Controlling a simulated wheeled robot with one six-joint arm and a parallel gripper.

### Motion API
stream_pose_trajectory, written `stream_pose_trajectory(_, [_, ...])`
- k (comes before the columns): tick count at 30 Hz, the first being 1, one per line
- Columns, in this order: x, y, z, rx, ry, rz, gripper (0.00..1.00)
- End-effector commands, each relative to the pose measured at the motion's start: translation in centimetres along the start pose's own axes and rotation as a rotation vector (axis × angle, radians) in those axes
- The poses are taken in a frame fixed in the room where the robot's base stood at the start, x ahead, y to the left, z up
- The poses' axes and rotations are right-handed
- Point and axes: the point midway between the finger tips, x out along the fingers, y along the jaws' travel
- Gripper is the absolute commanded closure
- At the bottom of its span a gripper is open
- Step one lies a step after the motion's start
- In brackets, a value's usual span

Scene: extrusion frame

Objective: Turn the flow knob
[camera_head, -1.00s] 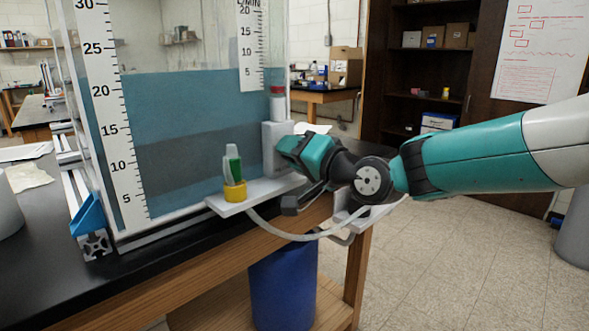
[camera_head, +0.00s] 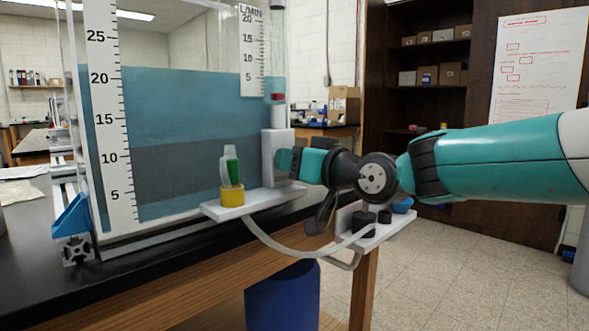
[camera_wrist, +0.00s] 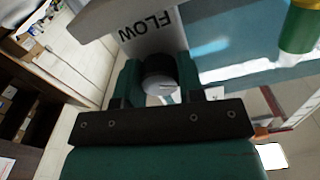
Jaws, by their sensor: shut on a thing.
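The flow knob (camera_wrist: 160,78) is a dark round knob with a pale pointer line on its face, on a white block under the word FLOW. In the wrist view it sits between the two teal fingers of my gripper (camera_wrist: 160,84), which is shut on it. In the head view my gripper (camera_head: 287,161) reaches the white block (camera_head: 275,146) from the right and hides the knob. Above the block stands a clear flow tube with a red float (camera_head: 277,97), beside the L/MIN scale (camera_head: 252,60).
A green-and-clear vial (camera_head: 231,165) stands in a yellow ring (camera_head: 232,195) on the white shelf (camera_head: 250,206). A pale hose (camera_head: 290,246) loops below toward a small side shelf (camera_head: 385,232). The water tank (camera_head: 180,130) fills the left. A blue bin (camera_head: 283,298) stands below.

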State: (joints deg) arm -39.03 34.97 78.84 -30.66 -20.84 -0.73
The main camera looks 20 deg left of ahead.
Motion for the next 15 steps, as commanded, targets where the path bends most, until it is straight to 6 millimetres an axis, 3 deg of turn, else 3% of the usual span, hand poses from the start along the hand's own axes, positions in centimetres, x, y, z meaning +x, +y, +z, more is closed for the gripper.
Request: stream_pose_trajectory(15, [0.04,-0.09,0.34,-0.029,-0.008,-0.003,0.88])
